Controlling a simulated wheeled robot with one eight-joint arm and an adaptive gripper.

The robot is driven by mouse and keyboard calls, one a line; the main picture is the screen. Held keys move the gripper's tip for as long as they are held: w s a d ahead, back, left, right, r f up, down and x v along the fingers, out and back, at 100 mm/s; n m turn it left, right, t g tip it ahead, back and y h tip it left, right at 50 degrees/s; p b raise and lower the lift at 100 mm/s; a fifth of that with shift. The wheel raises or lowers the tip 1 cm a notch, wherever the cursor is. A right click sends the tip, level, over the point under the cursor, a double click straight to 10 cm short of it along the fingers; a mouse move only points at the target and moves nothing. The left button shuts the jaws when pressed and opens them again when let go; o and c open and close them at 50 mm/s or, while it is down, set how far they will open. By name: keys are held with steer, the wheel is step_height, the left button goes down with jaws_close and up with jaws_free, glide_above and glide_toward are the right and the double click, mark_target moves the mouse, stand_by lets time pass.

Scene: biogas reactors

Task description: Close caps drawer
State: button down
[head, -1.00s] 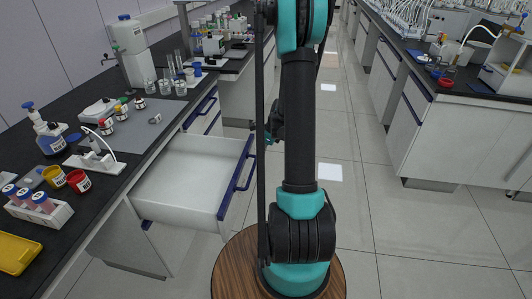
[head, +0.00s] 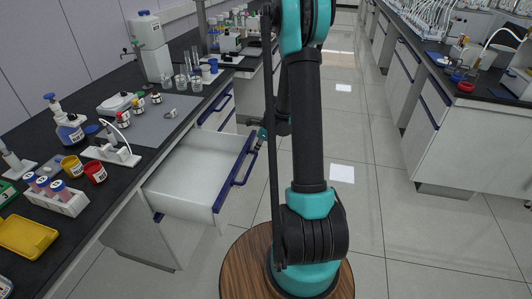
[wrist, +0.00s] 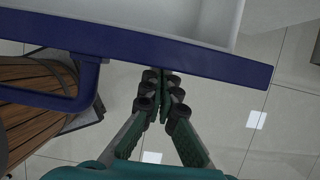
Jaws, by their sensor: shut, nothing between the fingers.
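The open drawer (head: 190,182) is white and looks empty. It juts out from under the left bench, and its front panel carries a blue handle (head: 238,172). In the wrist view the drawer's blue-edged front (wrist: 215,62) crosses the top of the picture, with the handle bar (wrist: 88,82) to the left. My gripper (wrist: 162,76) is shut and empty, its tips right at the blue edge; I cannot tell if they touch it. In the head view my gripper (head: 255,142) is by the far end of the drawer front, partly hidden by my arm.
The black bench top (head: 120,185) above the drawer holds a tube rack (head: 62,202), a yellow tray (head: 25,236), bottles and beakers. More blue-handled drawers are beyond. The tiled aisle (head: 385,230) to the right is clear up to the opposite bench (head: 450,140).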

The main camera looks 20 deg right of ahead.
steer(key=w+a, duration=0.4)
steer(key=a, duration=0.4)
steer(key=w+a, duration=0.5)
steer(key=a, duration=0.3)
steer(key=w+a, duration=0.5)
steer(key=a, duration=0.3)
steer(key=shift+w+a, duration=0.15)
steer(key=shift+a, duration=0.2)
steer(key=shift+a+r, duration=0.1)
